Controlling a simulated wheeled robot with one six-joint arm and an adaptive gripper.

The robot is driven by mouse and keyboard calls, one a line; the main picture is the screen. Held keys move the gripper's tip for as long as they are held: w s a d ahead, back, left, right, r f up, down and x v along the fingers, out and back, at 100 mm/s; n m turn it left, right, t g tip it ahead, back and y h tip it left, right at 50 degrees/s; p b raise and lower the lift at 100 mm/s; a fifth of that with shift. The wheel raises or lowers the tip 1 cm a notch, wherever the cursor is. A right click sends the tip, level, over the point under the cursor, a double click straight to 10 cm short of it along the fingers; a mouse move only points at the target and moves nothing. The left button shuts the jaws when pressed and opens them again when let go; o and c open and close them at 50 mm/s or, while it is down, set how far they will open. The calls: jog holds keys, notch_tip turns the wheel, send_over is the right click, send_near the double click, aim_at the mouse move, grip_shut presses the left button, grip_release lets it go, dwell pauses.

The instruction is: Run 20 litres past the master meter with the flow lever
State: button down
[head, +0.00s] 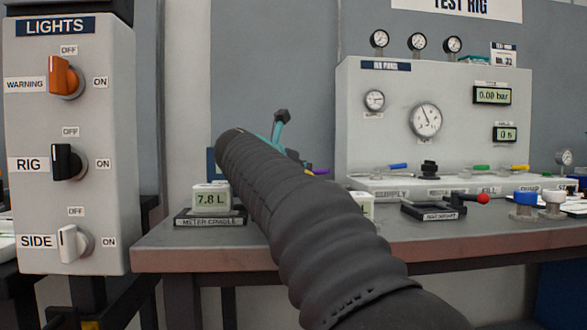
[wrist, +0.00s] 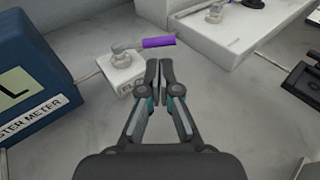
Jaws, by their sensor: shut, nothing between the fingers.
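The flow lever has a purple handle (wrist: 160,42) on a grey valve with a white base (wrist: 122,72), whose label is partly hidden. The handle points right in the wrist view. A bit of purple (head: 320,171) shows past my arm in the head view. My gripper (wrist: 158,65) is shut and empty, its fingertips just below the handle in the picture, with no clear contact. The master meter (wrist: 35,75) is a dark blue box at the left of the wrist view; only an "L" of its display shows. In the head view my arm mostly hides it.
A meter in the cradle (head: 212,199) reads 7.8 L. The rig panel (head: 350,100) stands at the back with gauges, displays and blue, green and yellow levers along its base. A red-knobbed device (head: 440,208) sits on the bench. A lights panel (head: 105,130) stands left.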

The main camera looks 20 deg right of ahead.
aim_at(320, 171)
jog(key=x, duration=0.6)
jog(key=shift+a+r, duration=0.1)
dwell(0.3)
jog(key=shift+n+t+y, duration=0.3)
jog(key=shift+t, duration=0.1)
